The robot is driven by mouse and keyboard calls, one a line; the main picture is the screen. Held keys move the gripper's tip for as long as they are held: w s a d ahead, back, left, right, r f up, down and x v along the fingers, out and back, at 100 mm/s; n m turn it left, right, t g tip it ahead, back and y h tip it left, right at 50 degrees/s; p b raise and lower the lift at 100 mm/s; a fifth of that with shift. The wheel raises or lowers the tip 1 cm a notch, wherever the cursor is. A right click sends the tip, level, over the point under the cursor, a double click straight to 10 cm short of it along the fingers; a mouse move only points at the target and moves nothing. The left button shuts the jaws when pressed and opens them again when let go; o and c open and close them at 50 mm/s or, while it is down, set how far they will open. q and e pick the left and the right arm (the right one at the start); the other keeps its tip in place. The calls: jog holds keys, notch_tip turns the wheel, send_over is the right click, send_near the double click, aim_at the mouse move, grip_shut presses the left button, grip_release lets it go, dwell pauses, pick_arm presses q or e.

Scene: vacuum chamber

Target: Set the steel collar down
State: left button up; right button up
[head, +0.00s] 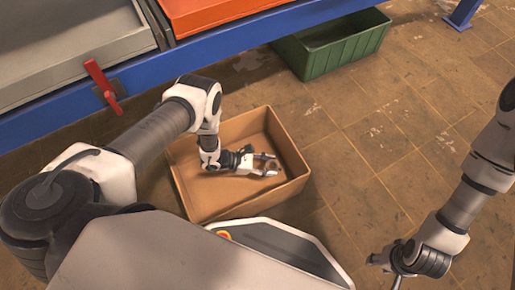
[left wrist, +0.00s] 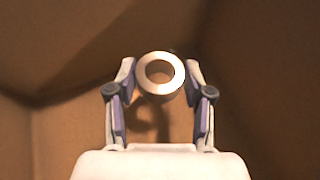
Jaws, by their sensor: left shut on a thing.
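The steel collar (left wrist: 160,74) is a short, shiny ring with a round bore, seen end-on between the fingertips in the left wrist view. My left gripper (left wrist: 160,82) is shut on it, one finger on each side. In the head view my left gripper (head: 268,165) is inside the brown box (head: 235,211), toward its right side, and the collar is small and hard to make out there. Whether the collar touches the box floor cannot be told. My right gripper (head: 383,272) is low at the right, outside the box, with its fingers apart and nothing seen between them.
A green bin (head: 335,50) stands on the floor beyond the box. A blue rack beam (head: 240,38) runs behind, carrying a grey tray (head: 75,45) and an orange tray (head: 205,15). A red handle (head: 102,85) sticks out at the left. The tiled floor at the right is clear.

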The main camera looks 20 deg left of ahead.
pick_arm(q)
notch_tip(320, 180, down, 5)
jog(key=shift+f+b, duration=0.2)
jog(key=shift+b, duration=0.95)
pick_arm(e)
notch_tip(320, 180, down, 3)
jog(key=shift+f, duration=0.15)
pick_arm(q)
jog(key=shift+f, duration=0.25)
jog(key=o, duration=1.3)
jog(key=shift+r, duration=0.1)
jog(key=shift+o, duration=0.2)
pick_arm(e)
jog(key=shift+f, duration=0.15)
pick_arm(q)
jog(key=shift+r, duration=0.2)
jog(key=p+v, duration=0.3)
jog(key=v, duration=0.4)
jog(key=shift+r, duration=0.1)
jog(key=shift+s+a, duration=0.1)
jog(key=shift+a, duration=0.15)
pick_arm(e)
notch_tip(320, 180, up, 3)
jog(key=shift+r, duration=0.15)
